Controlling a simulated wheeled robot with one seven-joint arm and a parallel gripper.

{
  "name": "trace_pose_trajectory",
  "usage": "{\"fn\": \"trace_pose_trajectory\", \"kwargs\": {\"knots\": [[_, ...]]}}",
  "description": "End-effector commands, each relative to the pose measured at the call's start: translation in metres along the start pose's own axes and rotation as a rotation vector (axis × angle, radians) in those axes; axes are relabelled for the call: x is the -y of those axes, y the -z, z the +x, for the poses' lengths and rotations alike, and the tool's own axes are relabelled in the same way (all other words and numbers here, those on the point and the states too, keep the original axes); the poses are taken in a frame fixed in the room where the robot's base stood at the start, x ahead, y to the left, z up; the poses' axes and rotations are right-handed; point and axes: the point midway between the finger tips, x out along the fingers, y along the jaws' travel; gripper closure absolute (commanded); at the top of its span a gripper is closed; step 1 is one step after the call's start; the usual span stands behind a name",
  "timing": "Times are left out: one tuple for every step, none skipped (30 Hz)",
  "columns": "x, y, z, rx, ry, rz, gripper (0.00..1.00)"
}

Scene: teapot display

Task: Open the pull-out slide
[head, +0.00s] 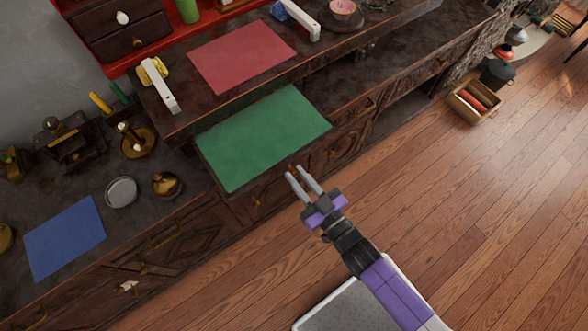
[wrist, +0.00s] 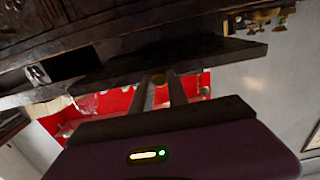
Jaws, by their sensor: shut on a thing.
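The pull-out slide (head: 268,173) is a dark wooden board with a green mat (head: 262,137) on top. It stands out from the cabinet under the raised shelf. My gripper (head: 296,171) is at the slide's front edge in the head view. In the wrist view the slide (wrist: 225,55) shows as a dark board, and a small brass knob (wrist: 160,79) sits between the fingers of my gripper (wrist: 159,76). The fingers are shut on this knob. They partly hide it, and the slide's back part is hidden under the shelf.
A red mat (head: 241,56) and white-handled items lie on the raised shelf (head: 185,125). A blue mat (head: 65,237), a grey dish (head: 121,192) and a brass bowl (head: 167,185) are on the left counter. A wooden crate (head: 470,103) stands on the floor.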

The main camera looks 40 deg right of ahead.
Motion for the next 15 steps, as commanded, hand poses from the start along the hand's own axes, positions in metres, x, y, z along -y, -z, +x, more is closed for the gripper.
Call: {"fn": "trace_pose_trajectory", "kwargs": {"knots": [[-0.0004,-0.0013,-0.0032,0.003,-0.001,0.0,1.0],[-0.0004,-0.0014,-0.0034,0.003,-0.001,0.0,1.0],[-0.0004,-0.0015,-0.0034,0.003,-0.001,0.0,1.0],[-0.0003,-0.0016,-0.0035,0.004,-0.001,0.0,1.0],[-0.0003,-0.0017,-0.0036,0.004,-0.001,0.001,1.0],[-0.0003,-0.0018,-0.0037,0.004,-0.001,0.001,1.0],[-0.0003,-0.0019,-0.0038,0.004,-0.001,0.001,1.0],[-0.0003,-0.002,-0.0039,0.005,-0.001,0.001,0.78],[-0.0003,-0.0021,-0.0038,0.005,-0.001,0.001,0.71],[-0.0003,-0.0021,-0.0037,0.005,-0.001,0.001,0.65],[-0.0003,-0.0019,-0.0035,0.005,-0.001,0.001,0.59],[-0.0002,-0.0018,-0.0032,0.004,-0.001,0.001,0.59],[-0.0002,-0.0017,-0.003,0.004,-0.001,0.001,0.59],[-0.0002,-0.0016,-0.0029,0.004,-0.001,0.001,0.59],[-0.0002,-0.0015,-0.0027,0.004,-0.001,0.0,0.59]]}}
